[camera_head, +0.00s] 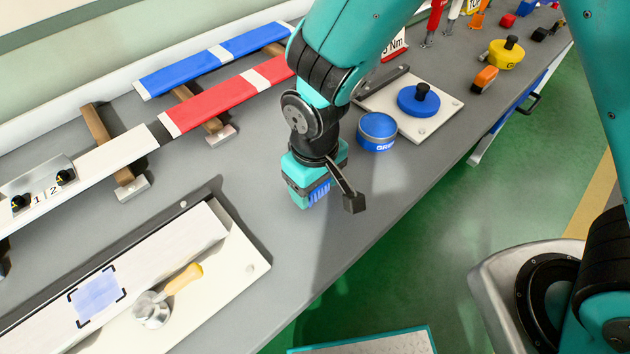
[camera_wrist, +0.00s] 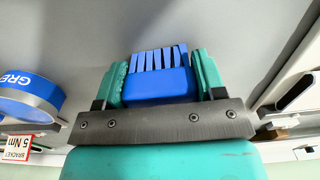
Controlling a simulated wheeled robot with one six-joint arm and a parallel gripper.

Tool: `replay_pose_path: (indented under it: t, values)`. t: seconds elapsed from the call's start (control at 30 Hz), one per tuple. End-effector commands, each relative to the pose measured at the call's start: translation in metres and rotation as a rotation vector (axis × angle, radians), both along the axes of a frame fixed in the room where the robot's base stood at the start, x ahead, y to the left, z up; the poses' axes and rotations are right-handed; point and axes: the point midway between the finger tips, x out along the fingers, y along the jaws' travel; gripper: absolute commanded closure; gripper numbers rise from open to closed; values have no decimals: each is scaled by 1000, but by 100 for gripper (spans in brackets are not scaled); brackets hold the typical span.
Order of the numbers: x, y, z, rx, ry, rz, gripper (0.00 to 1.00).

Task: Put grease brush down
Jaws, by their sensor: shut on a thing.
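The grease brush (camera_wrist: 158,84) is blue with a row of blue bristles. It also shows in the head view (camera_head: 320,193), low over the grey bench top. My gripper (camera_wrist: 160,82) is shut on the brush, with one teal finger on each side of it. In the head view my gripper (camera_head: 315,185) is over the open grey part of the bench, left of the blue grease tin (camera_head: 376,132). The tin also shows at the left of the wrist view (camera_wrist: 28,98). I cannot tell whether the brush touches the bench.
Red (camera_head: 225,97) and blue (camera_head: 215,58) profiles rest on supports behind. A white plate with a blue knob (camera_head: 419,99) is beyond the tin. Bare bench (camera_head: 285,240) lies in front, toward the bench edge.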

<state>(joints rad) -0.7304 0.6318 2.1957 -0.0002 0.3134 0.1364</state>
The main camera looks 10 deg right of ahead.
Motion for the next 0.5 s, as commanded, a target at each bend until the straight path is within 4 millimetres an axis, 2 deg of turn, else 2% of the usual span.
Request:
replay_pose_path:
  t: [0.17, 0.2, 0.3, 0.5]
  values:
    - [0, 0, -3, 0, 0, 0, 66]
    - [0, 0, -3, 0, 0, 0, 32]
    - [0, 0, -3, 0, 0, 0, 11]
    - [0, 0, -2, 0, 0, 0, 11]
